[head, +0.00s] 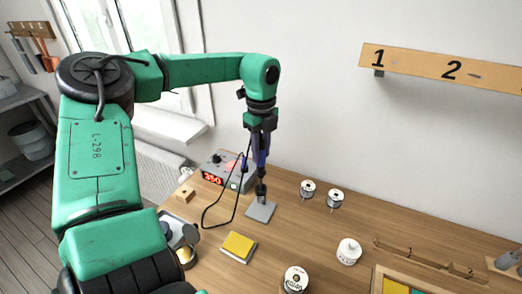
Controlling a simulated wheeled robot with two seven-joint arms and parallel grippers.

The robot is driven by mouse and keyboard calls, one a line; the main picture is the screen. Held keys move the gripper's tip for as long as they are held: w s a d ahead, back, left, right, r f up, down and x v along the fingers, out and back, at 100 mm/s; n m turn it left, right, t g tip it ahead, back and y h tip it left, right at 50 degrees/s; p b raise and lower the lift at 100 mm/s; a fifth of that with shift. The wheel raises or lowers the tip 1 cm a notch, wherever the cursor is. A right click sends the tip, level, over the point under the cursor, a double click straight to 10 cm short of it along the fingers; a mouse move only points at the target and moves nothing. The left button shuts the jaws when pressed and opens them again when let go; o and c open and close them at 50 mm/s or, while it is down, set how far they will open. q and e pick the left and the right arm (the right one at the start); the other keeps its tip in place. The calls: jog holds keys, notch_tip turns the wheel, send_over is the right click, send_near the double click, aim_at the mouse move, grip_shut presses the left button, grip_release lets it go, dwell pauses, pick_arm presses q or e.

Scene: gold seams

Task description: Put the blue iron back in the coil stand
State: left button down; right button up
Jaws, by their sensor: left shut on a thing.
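My left gripper (261,146) points straight down above the table and is shut on the blue iron (261,158). The iron hangs roughly upright, with its lower end down at the dark coil of the coil stand (262,212). The stand has a flat grey base plate on the wooden table. Whether the iron's tip is inside the coil or just above it, I cannot tell at this size. A dark cable loops beside the iron, near the grey box with a red "350" display (213,178). My right gripper is not in view.
A yellow sponge (240,244) lies in front of the stand. Two small spools (307,189) stand to its right, with a white jar (348,252) nearer. A wooden block (184,195) sits left. A numbered shelf (430,67) is on the wall.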

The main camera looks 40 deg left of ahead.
aim_at(261, 168)
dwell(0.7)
pick_arm(q)
jog(key=shift+f+b, duration=3.4)
dwell(0.5)
jog(key=shift+c, duration=0.3)
grip_release()
jog(key=shift+r, duration=0.1)
jog(key=shift+r+p, duration=2.35)
jog(key=shift+r, duration=1.15)
jog(key=shift+f, duration=0.1)
